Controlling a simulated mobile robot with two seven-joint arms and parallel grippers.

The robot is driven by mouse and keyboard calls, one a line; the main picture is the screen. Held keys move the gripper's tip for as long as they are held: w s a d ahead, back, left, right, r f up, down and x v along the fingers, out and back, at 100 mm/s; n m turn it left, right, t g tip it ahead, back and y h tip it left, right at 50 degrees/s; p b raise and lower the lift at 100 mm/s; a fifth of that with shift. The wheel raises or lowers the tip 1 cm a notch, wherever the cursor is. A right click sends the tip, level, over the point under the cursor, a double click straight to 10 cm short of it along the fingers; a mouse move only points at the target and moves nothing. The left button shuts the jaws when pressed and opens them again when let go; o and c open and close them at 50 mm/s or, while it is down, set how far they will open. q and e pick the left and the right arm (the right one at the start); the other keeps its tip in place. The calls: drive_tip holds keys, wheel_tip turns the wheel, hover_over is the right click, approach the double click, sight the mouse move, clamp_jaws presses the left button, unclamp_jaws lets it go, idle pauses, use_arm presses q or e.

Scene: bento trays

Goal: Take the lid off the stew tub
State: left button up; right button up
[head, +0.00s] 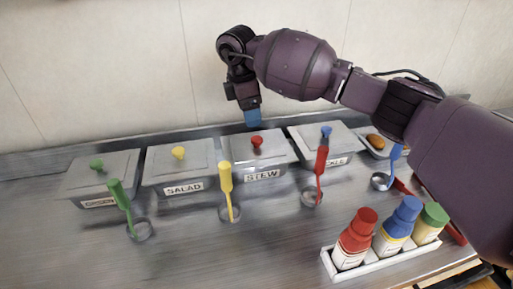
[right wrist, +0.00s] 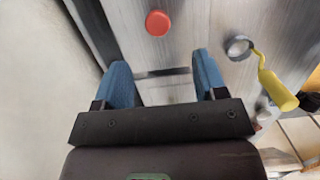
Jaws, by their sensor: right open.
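The stew tub (head: 278,178) stands in the row of tubs, with its STEW label facing front. Its grey lid (head: 280,150) is on it, with a red knob (head: 257,141) on top. The knob also shows near the top of the right wrist view (right wrist: 157,22), beyond the fingertips. My right gripper (head: 252,117) is above the back of the stew lid, fingers pointing down, apart from the knob. Its two blue fingers (right wrist: 163,70) are spread with nothing between them. My left gripper is not in view.
The salad tub (head: 158,172) with a yellow knob is on the left, and a blue-knobbed tub (head: 335,158) on the right. A yellow ladle (head: 226,180) and red ladle (head: 321,165) stand in front. A bottle rack (head: 345,272) is front right. The wall is behind.

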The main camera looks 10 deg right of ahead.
sight(256, 138)
drive_tip(key=f, duration=0.4)
drive_tip(key=shift+d+f+b, duration=0.1)
drive_tip(key=shift+d+b, duration=0.2)
drive_tip(key=shift+b, duration=0.05)
drive_tip(key=shift+w+f, duration=0.1)
drive_tip(key=shift+f, duration=0.25)
drive_tip(key=f, duration=0.2)
drive_tip(key=d+f+b, duration=0.1)
drive_tip(key=f, duration=0.1)
drive_tip(key=shift+d, duration=0.1)
drive_tip(key=shift+f+b, duration=0.35)
drive_tip(key=shift+f, duration=0.1)
drive_tip(key=shift+r, duration=0.15)
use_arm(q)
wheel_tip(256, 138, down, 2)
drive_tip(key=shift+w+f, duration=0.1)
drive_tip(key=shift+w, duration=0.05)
use_arm(e)
drive_tip(key=c, duration=1.1)
